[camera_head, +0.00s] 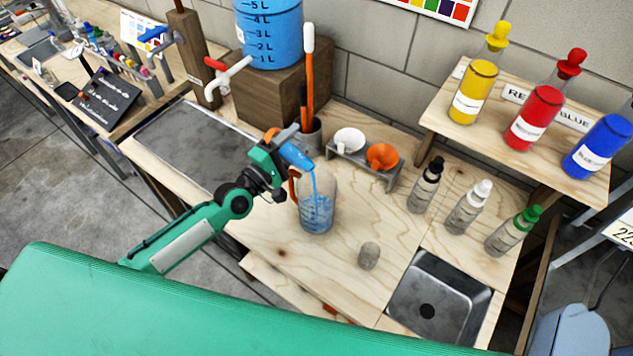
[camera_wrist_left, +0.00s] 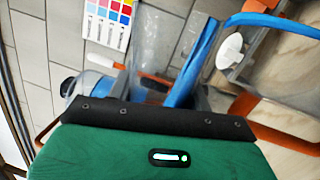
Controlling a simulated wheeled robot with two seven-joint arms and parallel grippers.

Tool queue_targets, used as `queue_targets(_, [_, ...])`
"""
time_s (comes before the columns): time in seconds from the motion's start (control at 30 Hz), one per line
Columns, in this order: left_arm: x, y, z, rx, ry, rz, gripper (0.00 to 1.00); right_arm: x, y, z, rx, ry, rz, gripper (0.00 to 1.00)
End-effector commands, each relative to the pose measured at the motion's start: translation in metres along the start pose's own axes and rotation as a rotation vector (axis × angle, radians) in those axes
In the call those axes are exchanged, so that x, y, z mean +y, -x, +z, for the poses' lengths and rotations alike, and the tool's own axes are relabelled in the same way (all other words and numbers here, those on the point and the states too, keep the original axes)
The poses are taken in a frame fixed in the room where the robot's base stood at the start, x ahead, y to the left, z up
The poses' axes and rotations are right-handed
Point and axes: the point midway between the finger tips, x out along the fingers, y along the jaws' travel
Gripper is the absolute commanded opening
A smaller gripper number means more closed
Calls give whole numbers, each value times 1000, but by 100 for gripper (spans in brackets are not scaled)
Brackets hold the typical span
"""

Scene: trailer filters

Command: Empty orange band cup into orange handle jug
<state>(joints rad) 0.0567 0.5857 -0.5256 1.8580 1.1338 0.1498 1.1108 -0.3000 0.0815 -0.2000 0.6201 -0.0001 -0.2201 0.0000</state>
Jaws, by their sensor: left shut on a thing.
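My left gripper (camera_head: 276,152) is shut on the orange band cup (camera_head: 297,156), which is tipped steeply to the right above the jug. A bit of orange shows beside the fingers. Blue liquid runs from the cup's mouth in a thin stream into the orange handle jug (camera_head: 318,205). The jug is clear, stands upright on the bench and holds blue liquid in its lower part. Its orange handle (camera_head: 293,186) faces left, below the gripper. In the left wrist view, the clear cup (camera_wrist_left: 152,50) and blue liquid show beyond the gripper, which hides part of it. My right gripper is not in view.
A grey holder (camera_head: 362,168) with a white and an orange funnel stands behind the jug. Several bottles (camera_head: 467,210) stand to the right. A small grey cup-like object (camera_head: 369,256) lies in front, near the sink (camera_head: 440,295). A tool pot (camera_head: 308,137) stands behind the gripper.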

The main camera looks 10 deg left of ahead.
Motion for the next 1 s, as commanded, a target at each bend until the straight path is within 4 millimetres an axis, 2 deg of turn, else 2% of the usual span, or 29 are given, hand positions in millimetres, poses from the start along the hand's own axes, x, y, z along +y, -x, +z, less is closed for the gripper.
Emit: queue_targets(1.0, [6,-1,3,-11,-74,1,19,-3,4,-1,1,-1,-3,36])
